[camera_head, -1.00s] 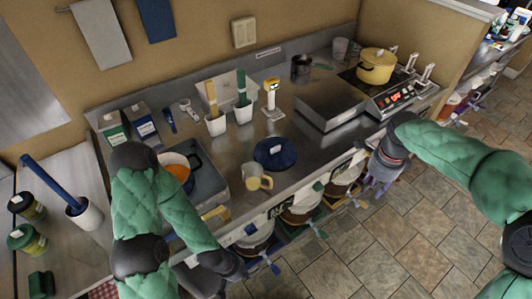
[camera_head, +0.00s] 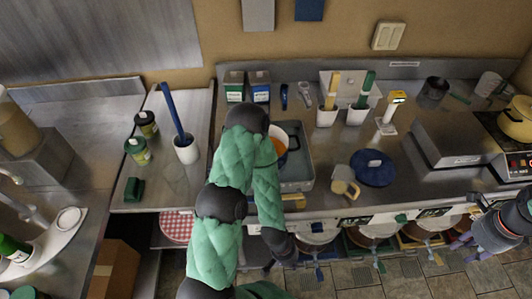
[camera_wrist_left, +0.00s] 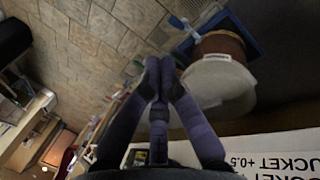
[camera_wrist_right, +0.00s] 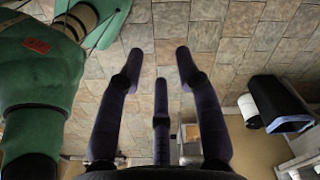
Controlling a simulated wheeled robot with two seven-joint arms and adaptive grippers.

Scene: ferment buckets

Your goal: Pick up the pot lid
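A dark blue round lid (camera_head: 372,168) with a small pale mark on top lies flat on the steel counter in the head view; I take it for the pot lid. An open pot with orange contents (camera_head: 291,145) stands on a grey tray to its left. My left gripper (camera_wrist_left: 159,72) has its fingertips together, with nothing visible between them, low in front of the counter beside a white-lidded bucket (camera_wrist_left: 218,82). My right gripper (camera_wrist_right: 159,62) has its fingers spread, empty, over the floor in front of the counter, at the right in the head view (camera_head: 462,245). Neither gripper touches the lid.
A yellow pot (camera_head: 518,122) sits at the far right. Bare counter lies right of the lid.

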